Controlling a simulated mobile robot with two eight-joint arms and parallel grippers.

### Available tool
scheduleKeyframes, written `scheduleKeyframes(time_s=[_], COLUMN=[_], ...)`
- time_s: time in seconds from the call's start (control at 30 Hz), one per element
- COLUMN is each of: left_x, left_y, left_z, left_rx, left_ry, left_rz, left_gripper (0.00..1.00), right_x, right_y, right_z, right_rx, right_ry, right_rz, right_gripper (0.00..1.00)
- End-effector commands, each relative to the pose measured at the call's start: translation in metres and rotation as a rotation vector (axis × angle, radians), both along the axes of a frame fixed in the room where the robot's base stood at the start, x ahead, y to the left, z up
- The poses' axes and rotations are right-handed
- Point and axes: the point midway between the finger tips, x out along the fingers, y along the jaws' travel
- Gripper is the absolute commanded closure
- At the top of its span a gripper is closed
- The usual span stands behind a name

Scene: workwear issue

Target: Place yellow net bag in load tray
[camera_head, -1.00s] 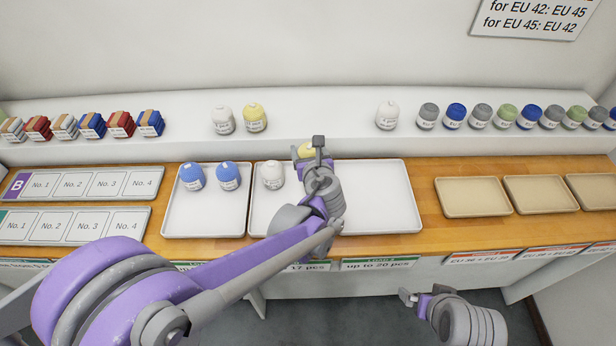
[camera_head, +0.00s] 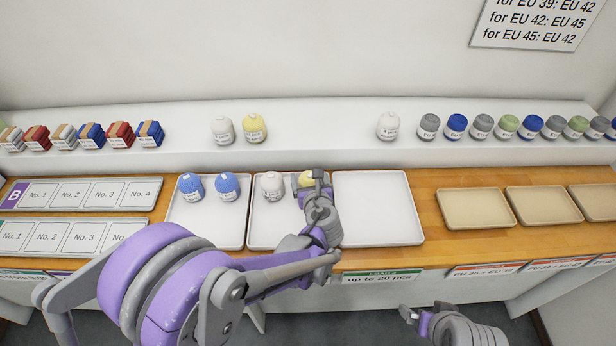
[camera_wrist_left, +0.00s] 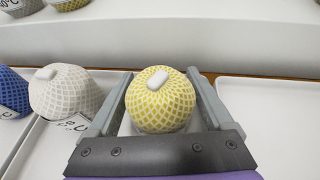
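The yellow net bag (camera_head: 305,180) is between the fingers of my left gripper (camera_head: 316,185), at the back right of the middle white tray (camera_head: 262,230). In the left wrist view the yellow bag (camera_wrist_left: 160,98) sits upright, with a finger close against each side. It looks at about the same height as the white net bag (camera_wrist_left: 66,92) to its left; whether it touches the tray floor is hidden. My right gripper (camera_head: 422,314) hangs empty in front of the table, fingers apart.
Two blue bags (camera_head: 227,186) stand in the left white tray (camera_head: 210,225). The right white tray (camera_head: 385,215) is empty. Another yellow bag (camera_head: 254,128) and more bags stand on the shelf (camera_head: 320,135). Empty tan trays (camera_head: 475,208) lie at right.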

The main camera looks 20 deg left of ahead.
Motion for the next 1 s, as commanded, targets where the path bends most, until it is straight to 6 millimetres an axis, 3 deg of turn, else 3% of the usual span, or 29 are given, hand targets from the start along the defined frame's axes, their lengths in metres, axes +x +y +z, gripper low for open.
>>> scheduleKeyframes(time_s=[0.07,0.4,0.8,1.0], left_x=[0.000,-0.002,-0.069,-0.094], left_y=[0.000,-0.001,-0.033,-0.044], left_z=[0.001,0.006,0.035,0.046], left_rx=[0.000,0.001,0.000,0.000], left_ry=[0.000,-0.001,0.000,0.000], left_rz=[0.000,-0.001,-0.005,-0.003], left_gripper=[0.00,0.00,0.00,0.00], right_x=[0.000,0.001,0.000,0.001], right_y=[0.000,0.000,0.000,0.000], right_z=[0.001,0.005,0.002,0.003], right_rx=[0.000,0.000,0.000,0.000], right_ry=[0.000,-0.002,-0.001,-0.001], right_rz=[0.000,0.000,0.000,0.000], right_gripper=[0.00,0.00,0.00,0.00])
